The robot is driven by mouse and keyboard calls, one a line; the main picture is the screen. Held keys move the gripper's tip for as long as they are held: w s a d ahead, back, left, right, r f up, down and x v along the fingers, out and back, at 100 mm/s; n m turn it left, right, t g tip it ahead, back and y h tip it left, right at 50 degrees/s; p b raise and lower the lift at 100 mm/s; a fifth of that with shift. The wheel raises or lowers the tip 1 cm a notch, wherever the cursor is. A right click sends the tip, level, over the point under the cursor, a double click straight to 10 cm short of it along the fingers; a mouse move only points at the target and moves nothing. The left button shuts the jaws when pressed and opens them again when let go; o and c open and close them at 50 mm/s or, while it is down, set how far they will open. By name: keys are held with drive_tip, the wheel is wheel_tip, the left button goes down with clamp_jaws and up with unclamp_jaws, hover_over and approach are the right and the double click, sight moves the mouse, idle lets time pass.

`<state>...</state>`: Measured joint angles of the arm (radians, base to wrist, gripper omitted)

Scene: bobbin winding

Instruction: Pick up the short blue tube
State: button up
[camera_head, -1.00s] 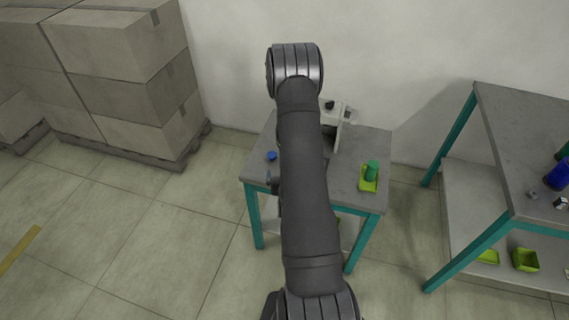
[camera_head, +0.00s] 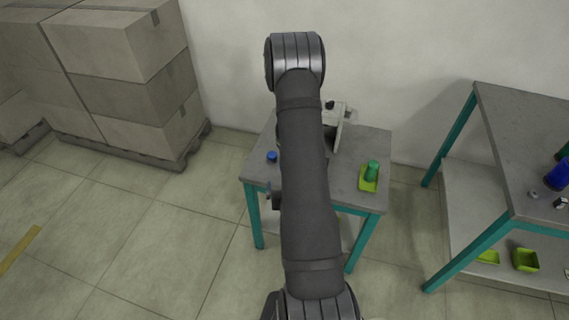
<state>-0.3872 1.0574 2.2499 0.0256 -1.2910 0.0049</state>
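A small short blue piece (camera_head: 272,156) stands on the left part of the small grey table, close to its left edge; it is too small to make out its shape well. A larger blue cylinder (camera_head: 557,176) lies on the right-hand table at the picture's right edge. My arm crosses the middle of the view and hides most of its own end. Only a dark bit of my wrist or gripper (camera_head: 274,197) shows left of the arm, at the small table's front edge, apart from the blue piece. Its fingers cannot be made out.
The small table (camera_head: 350,190) also bears a green bobbin (camera_head: 372,171) on a yellow-green tray (camera_head: 367,184) and a white machine (camera_head: 340,118), partly hidden. The right-hand table (camera_head: 510,130) stands apart, with green bins below. Stacked boxes (camera_head: 120,90) stand at the left.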

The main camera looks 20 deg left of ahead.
drive_tip(key=shift+s+d+r, duration=0.2)
drive_tip(key=shift+s+r, duration=0.05)
drive_tip(key=shift+s, duration=0.3)
drive_tip(key=shift+c, duration=0.2)
drive_tip(key=c, duration=0.8)
drive_tip(key=shift+f, duration=0.1)
